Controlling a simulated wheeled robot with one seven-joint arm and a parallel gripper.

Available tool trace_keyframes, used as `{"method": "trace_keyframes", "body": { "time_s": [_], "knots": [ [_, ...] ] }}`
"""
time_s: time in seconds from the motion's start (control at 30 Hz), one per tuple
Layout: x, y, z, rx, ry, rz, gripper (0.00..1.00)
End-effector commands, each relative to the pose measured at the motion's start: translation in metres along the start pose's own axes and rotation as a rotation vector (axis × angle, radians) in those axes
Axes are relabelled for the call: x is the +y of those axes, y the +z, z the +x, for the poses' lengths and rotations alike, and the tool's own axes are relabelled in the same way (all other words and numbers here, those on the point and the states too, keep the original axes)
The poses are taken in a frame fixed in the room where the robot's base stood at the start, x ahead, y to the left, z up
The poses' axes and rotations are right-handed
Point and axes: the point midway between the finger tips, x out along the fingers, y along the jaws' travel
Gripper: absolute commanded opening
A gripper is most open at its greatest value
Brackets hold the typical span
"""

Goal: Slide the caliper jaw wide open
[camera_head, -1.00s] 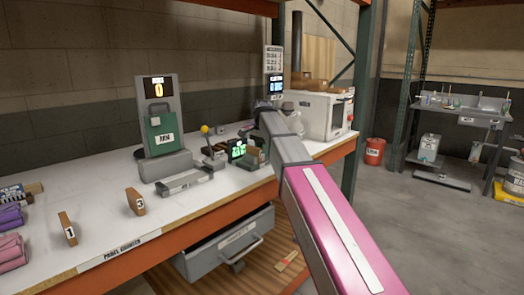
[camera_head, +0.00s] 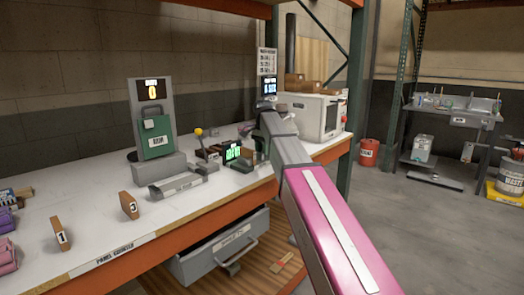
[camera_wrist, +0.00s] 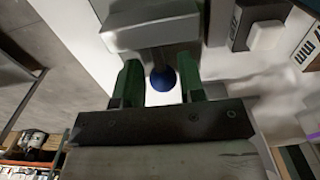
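In the wrist view my gripper (camera_wrist: 160,70) has its two green fingers apart, one on each side of a blue ball knob (camera_wrist: 162,79). The knob is at the end of a dark rod below a grey block (camera_wrist: 152,27). It looks close to the right finger, with a gap to the left one; I cannot tell whether it touches. I take the block and knob to be part of the caliper, but no jaw or scale shows clearly. In the head view my arm hides the gripper and whatever is at it.
The white bench (camera_head: 110,212) holds a grey stand with a display (camera_head: 152,90), a low grey fixture (camera_head: 178,186), a small green-lit display (camera_head: 233,152) and numbered wooden blocks (camera_head: 129,205). A white machine (camera_head: 318,115) stands behind my arm. An open grey drawer (camera_head: 225,250) hangs below.

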Motion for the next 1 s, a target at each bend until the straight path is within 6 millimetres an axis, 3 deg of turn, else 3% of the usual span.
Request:
{"method": "trace_keyframes", "body": {
  "time_s": [0.27, 0.7, 1.0],
  "knots": [
    [0.000, 0.001, -0.012, -0.003, 0.000, -0.001, 0.36],
    [-0.001, -0.001, -0.089, 0.000, -0.001, 0.000, 0.36],
    [0.000, -0.001, -0.108, 0.000, 0.000, 0.001, 0.36]
  ]
}}
